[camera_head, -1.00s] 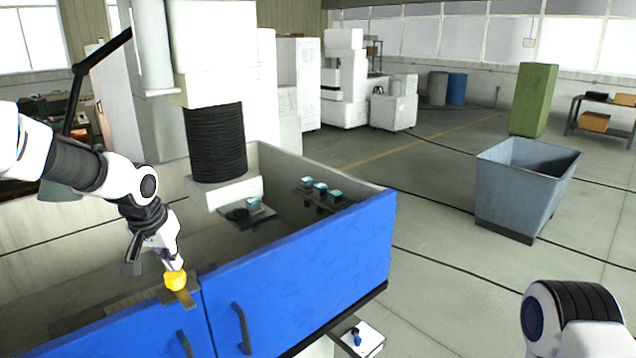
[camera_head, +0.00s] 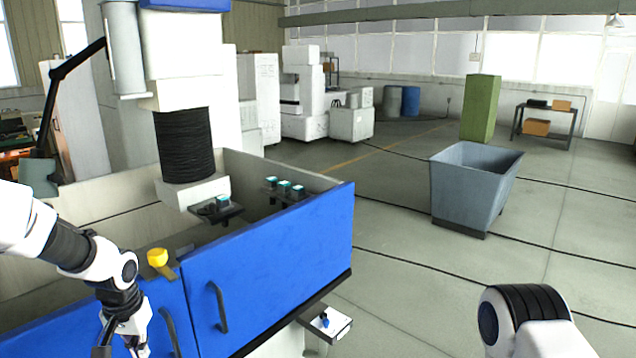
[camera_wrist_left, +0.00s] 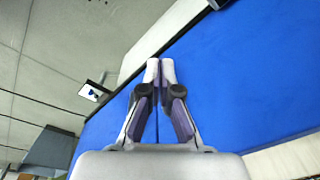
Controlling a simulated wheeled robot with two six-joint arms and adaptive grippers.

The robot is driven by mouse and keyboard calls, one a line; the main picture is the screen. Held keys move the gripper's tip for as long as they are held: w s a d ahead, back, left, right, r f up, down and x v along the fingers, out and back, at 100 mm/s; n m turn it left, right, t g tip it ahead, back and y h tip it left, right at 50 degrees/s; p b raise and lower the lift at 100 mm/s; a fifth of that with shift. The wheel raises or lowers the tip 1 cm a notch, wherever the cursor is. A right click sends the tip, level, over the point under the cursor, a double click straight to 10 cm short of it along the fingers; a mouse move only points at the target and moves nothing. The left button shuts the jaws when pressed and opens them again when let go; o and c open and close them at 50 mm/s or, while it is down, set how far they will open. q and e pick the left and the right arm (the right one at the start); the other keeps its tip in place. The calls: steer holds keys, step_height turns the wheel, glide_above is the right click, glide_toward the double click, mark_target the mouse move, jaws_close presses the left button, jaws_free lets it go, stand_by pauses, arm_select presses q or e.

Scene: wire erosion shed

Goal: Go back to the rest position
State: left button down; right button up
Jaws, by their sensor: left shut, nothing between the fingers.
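My left gripper (camera_wrist_left: 160,68) shows in the left wrist view with its two fingertips together and nothing between them, against blue panelling. In the head view my left gripper (camera_head: 132,345) hangs at the bottom left, in front of the blue doors (camera_head: 275,265) and partly cut off by the frame edge. A yellow knob-like piece (camera_head: 157,257) sits at the tank's front rim, above and apart from the gripper. My right arm shows at the lower right; its gripper is out of view.
The open-topped tank (camera_head: 328,182) holds a dark column and small teal-topped blocks (camera_head: 284,187). A black door handle (camera_head: 218,306) sticks out. A small white tray (camera_head: 328,323) juts out below. A grey bin (camera_head: 465,190) stands on open floor.

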arm_select(q)
steer(key=s+d+f+g+b, duration=0.2)
steer(key=s+d+f+b, duration=0.15)
steer(key=s+f, duration=0.8)
steer(key=s+d+f+g+b, duration=0.35)
steer(key=s+f, duration=0.35)
steer(key=f, duration=0.9)
steer(key=s+d+f+t+b, duration=0.1)
steer(key=s+f+t+b, duration=0.1)
steer(key=s+f, duration=0.2)
steer(key=s+d+f+t+b, duration=0.1)
steer(key=s+f, duration=0.4)
steer(key=s, duration=0.5)
steer(key=shift+d+t+b, duration=0.35)
steer(key=shift+t+b, duration=0.1)
steer(key=shift+t, duration=0.3)
arm_select(e)
step_height(320, 180, down, 12)
steer(key=shift+s+r, duration=0.25)
steer(key=shift+s, duration=0.15)
arm_select(q)
steer(key=shift+f, duration=0.1)
